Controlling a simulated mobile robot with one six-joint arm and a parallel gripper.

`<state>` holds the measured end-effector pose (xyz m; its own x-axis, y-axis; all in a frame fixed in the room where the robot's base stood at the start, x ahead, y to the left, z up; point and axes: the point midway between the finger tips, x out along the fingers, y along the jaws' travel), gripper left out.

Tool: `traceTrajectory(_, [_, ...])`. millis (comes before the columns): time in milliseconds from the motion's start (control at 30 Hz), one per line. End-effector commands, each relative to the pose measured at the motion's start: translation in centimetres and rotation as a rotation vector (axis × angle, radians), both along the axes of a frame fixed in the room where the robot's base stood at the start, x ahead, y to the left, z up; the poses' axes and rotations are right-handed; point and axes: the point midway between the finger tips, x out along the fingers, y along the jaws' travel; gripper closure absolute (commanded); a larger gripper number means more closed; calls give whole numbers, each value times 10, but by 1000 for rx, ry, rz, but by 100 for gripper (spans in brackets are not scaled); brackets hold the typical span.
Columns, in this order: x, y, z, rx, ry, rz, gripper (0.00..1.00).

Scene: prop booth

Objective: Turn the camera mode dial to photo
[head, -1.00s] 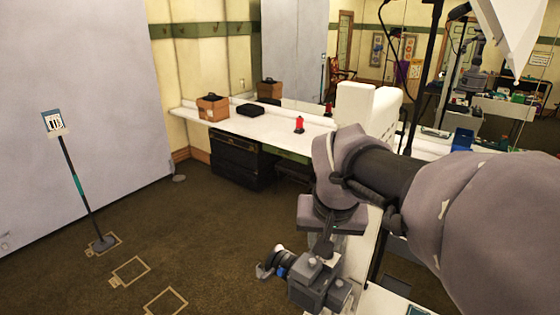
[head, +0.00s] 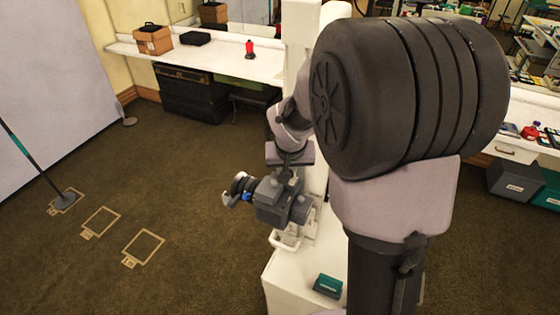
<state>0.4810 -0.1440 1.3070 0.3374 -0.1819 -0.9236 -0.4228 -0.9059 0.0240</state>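I cannot make out a camera or its mode dial for certain in the head view. My gripper (head: 238,194) hangs at the end of my arm, left of the middle of the picture. It has a dark grey body, and its small fingertips point left over the brown carpet. A small blue part shows near the fingertips. The fingers are too small to show whether they are apart or hold anything. My large dark arm link covers much of the centre and right.
A long white counter (head: 215,58) along the back wall carries an orange-brown box (head: 153,40), a black case (head: 196,38) and a red object (head: 249,50). A teal box (head: 328,286) lies low in front. Floor with taped outlines (head: 100,221) is open at left.

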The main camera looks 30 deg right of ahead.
Motion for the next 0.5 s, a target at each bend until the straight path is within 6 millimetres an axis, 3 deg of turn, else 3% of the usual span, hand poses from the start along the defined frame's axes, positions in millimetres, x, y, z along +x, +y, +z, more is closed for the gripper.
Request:
traceTrajectory(300, [1, 0, -2, 0, 0, 0, 71])
traceTrajectory(433, [1, 0, -2, 0, 0, 0, 96])
traceTrajectory(500, [1, 0, -2, 0, 0, 0, 100])
